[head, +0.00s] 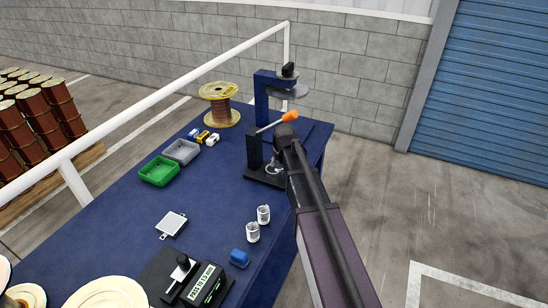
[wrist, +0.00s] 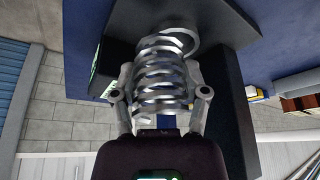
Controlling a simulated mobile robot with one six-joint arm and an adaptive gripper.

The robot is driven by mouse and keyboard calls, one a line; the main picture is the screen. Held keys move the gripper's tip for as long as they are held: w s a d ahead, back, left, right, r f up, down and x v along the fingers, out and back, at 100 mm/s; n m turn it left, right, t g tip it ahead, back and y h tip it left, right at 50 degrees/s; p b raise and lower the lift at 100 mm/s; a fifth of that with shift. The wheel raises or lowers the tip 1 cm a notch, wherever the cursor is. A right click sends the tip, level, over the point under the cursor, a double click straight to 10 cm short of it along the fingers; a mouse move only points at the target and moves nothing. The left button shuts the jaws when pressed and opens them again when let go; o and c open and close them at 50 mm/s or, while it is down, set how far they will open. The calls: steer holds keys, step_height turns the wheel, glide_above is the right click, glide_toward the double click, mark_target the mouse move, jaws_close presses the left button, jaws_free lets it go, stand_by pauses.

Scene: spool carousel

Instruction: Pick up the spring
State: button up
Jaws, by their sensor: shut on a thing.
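The spring (wrist: 160,78) is a shiny metal coil in the middle of the wrist view. My gripper (wrist: 162,92) is shut on it, with one finger on each side of the coil. The far end of the spring is over or against a dark block, and I cannot tell if they touch. The spring can barely be made out there.
The press has an orange-tipped lever (head: 289,116) close to my wrist. Two pale ribbed cylinders (head: 263,214) stand on the blue table (head: 215,200). Green and grey bins (head: 158,171), a cable spool (head: 221,105) and a digital readout (head: 206,286) are also on the table.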

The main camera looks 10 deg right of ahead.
steer(key=s+d+r, duration=0.1)
steer(key=s+d, duration=0.3)
steer(key=s, duration=0.6)
steer(key=shift+s+d+p, duration=0.3)
steer(key=shift+p, duration=0.15)
